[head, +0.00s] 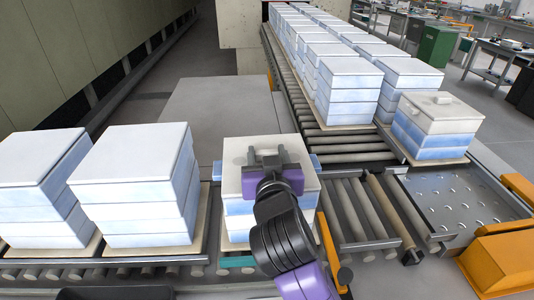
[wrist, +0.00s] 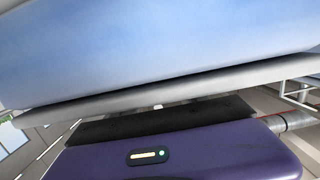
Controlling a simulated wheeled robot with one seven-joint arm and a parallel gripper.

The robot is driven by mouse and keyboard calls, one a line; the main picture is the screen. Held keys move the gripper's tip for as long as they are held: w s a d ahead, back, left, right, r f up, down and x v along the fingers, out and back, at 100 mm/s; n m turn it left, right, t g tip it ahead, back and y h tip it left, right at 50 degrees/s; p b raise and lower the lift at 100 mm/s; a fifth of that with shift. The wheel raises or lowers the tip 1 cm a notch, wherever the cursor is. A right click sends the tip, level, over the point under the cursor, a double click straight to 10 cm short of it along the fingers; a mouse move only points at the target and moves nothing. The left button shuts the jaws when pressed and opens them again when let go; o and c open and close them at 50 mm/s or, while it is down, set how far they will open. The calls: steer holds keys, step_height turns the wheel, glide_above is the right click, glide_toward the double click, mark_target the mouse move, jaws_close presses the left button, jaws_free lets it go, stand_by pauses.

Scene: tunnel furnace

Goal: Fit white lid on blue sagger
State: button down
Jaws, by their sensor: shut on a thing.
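The white lid (head: 235,180) is over the blue sagger (head: 240,222) on the near conveyor, at the bottom middle of the head view. My gripper (head: 265,157) is above the lid and shut on it near its middle; the grip itself is partly hidden by my fingers and wrist. In the wrist view, the sagger's blue side (wrist: 150,50) fills the top and the lid's pale edge (wrist: 170,92) runs tilted below it, near my purple gripper body. Lid and sagger look close together; I cannot tell whether the lid is fully seated.
Two white-blue stacks (head: 135,180) stand close on the left of the conveyor. A stack with a knobbed lid (head: 438,110) stands at the right. Rows of stacks (head: 345,85) run back on rollers. An orange guard (head: 325,250) is just right of the sagger; a perforated plate (head: 465,200) lies clear.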

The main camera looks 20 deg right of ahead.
steer(key=shift+f, duration=0.15)
steer(key=c, duration=0.5)
jaws_free()
steer(key=shift+f, duration=0.1)
steer(key=b+v, duration=0.1)
steer(key=v, duration=0.6)
steer(key=shift+s+a+b, duration=0.1)
steer(key=shift+s+b, duration=0.2)
steer(key=shift+s, duration=0.1)
